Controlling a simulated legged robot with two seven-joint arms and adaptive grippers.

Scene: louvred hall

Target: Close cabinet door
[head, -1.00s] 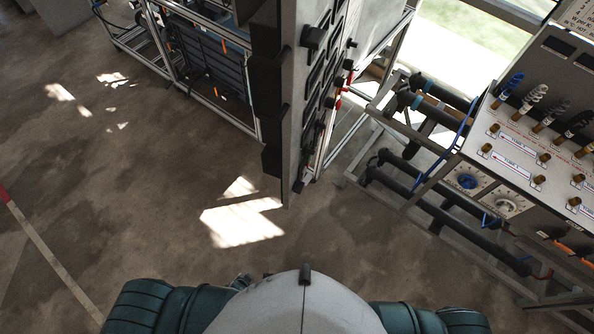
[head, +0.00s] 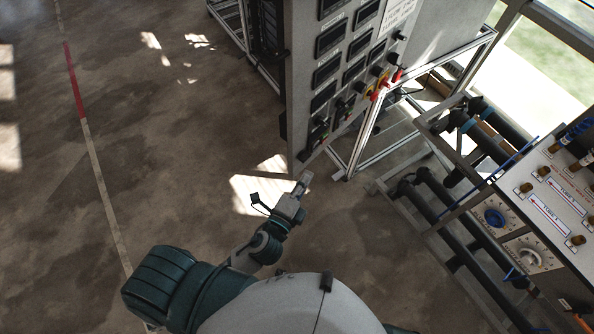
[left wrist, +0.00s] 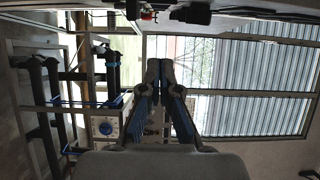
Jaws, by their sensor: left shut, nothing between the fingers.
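The cabinet door (head: 297,105) is a tall grey panel with rows of black meters and switches, upper middle in the head view. Its near lower corner points toward me. How far it stands from its frame is hard to tell. My left gripper (head: 305,177) is shut and empty, just below that lower corner; whether it touches is unclear. In the left wrist view the gripper's two dark fingers (left wrist: 163,72) are together. Dark and red controls (left wrist: 150,13) show at the top edge there. My right gripper is out of view.
A metal frame (head: 372,130) stands right of the door. A rack with black tubes (head: 440,215) and a control bench with knobs (head: 550,210) fill the right side. The concrete floor at left is open, with a red and white line (head: 75,80).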

